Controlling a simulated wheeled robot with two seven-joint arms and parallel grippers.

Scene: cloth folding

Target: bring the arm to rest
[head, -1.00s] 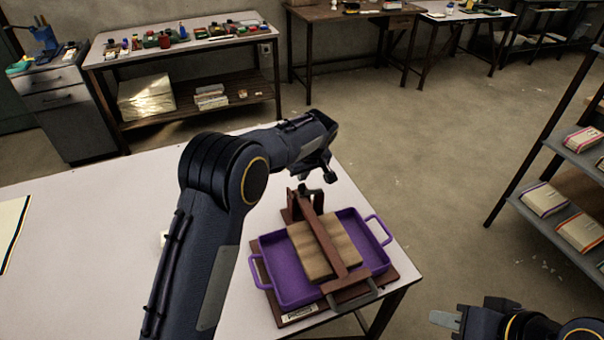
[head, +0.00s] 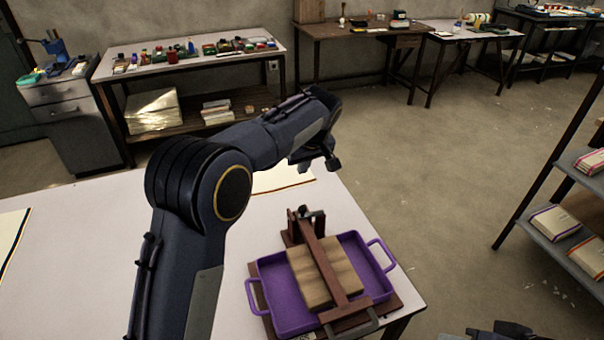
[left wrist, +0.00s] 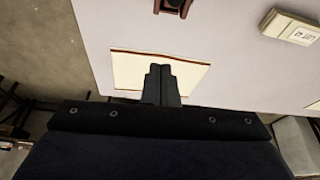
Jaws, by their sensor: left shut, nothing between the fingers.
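My left gripper (head: 326,164) hangs at the end of my bent left arm above the far edge of the white table. Its dark fingers (left wrist: 161,84) are together with nothing between them in the left wrist view. A flat cream cloth with a dark border (head: 284,179) lies on the table beneath it; it also shows behind the fingers in the left wrist view (left wrist: 130,70). The gripper is apart from the cloth. Only a dark sliver of my right arm's end (head: 500,331) shows at the bottom edge; its fingers cannot be made out.
A purple tray (head: 258,298) with a brown block under a wooden press frame (head: 318,252) stands at the table's right. Another bordered cloth (head: 10,232) lies at the left edge. A shelf (head: 540,225) stands on the right. A pale labelled block (left wrist: 290,27) shows in the left wrist view.

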